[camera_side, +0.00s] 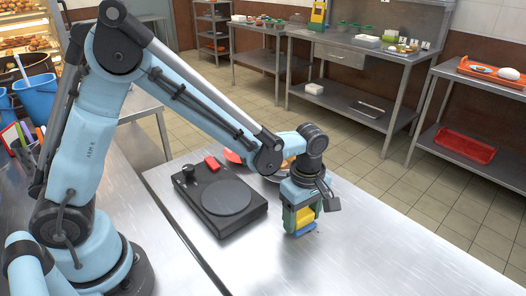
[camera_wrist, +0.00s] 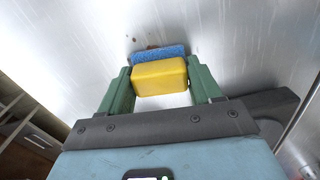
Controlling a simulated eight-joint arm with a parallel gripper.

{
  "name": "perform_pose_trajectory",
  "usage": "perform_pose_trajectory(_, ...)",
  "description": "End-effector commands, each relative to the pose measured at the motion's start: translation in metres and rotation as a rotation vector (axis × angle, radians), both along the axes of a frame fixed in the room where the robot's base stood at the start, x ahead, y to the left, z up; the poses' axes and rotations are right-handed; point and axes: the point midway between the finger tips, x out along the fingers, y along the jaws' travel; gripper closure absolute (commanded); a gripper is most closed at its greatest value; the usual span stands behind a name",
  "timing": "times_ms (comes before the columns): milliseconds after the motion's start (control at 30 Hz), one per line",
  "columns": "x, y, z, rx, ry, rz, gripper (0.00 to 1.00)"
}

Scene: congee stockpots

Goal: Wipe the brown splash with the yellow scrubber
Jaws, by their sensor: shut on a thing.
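My gripper (camera_side: 302,217) is shut on the yellow scrubber (camera_side: 305,216), low over the steel table. The scrubber is a yellow block with a blue pad on its underside. In the wrist view the yellow block (camera_wrist: 160,78) sits between my two green fingers, and its blue pad (camera_wrist: 158,54) faces the steel. Whether the pad touches the table I cannot tell. A little of the brown splash (camera_wrist: 152,46) shows just past the pad in the wrist view, with small dark specks beside it. The rest of the splash is hidden by the scrubber.
A black flat-topped appliance (camera_side: 220,197) with a red part stands on the steel table (camera_side: 370,260) left of my gripper. Something orange-red (camera_side: 233,156) lies behind my arm, partly hidden. The table to the right and front of my gripper is clear.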

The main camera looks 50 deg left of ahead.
Motion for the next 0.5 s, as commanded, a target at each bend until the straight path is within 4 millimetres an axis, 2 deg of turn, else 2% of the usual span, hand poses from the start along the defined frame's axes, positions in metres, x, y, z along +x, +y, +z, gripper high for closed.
perform_pose_trajectory(500, 0.0, 0.048, 0.0, 0.0, 0.0, 0.002, 0.65)
